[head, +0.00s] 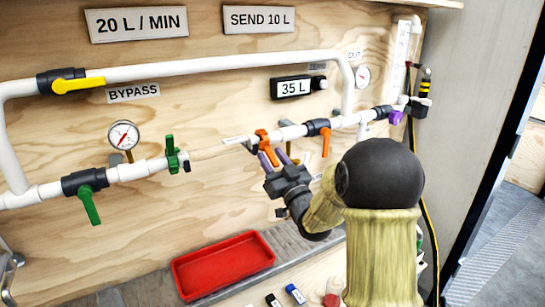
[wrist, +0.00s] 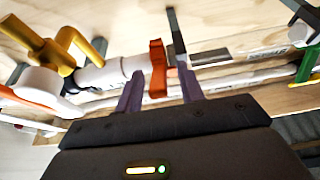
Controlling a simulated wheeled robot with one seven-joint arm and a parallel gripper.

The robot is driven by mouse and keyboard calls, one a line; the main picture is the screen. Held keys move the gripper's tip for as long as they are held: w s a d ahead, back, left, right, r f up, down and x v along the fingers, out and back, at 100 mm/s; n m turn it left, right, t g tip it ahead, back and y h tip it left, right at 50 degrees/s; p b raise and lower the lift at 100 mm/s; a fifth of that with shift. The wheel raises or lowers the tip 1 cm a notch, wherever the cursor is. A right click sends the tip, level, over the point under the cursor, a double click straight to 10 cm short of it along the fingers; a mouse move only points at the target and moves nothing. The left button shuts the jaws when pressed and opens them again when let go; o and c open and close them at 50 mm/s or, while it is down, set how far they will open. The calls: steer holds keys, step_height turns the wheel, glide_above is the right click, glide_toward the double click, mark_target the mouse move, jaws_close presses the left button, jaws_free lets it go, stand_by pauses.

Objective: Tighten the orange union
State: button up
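The orange union (head: 263,138) is a winged nut at the end of the right-hand white pipe, facing the gap in the lower line. In the wrist view the orange union (wrist: 157,68) stands ahead of my fingers, between their lines, with white pipe on its left and a thin dark plate on its right. My gripper (head: 268,158) is just below the union in the head view. In the wrist view its two purple fingers (wrist: 161,82) are apart, with nothing visibly clamped. Whether a finger touches the union I cannot tell.
A green union (head: 172,155) faces the orange one across the gap. An orange-handled valve (head: 322,130) is close on the right. A gauge (head: 124,135) and green-handled valve (head: 87,190) are left. A red tray (head: 222,265) lies below. The bypass pipe (head: 200,66) runs above.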

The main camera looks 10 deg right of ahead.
steer(key=shift+w, duration=0.2)
steer(key=shift+c, duration=0.5)
jaws_close()
steer(key=shift+r, duration=0.1)
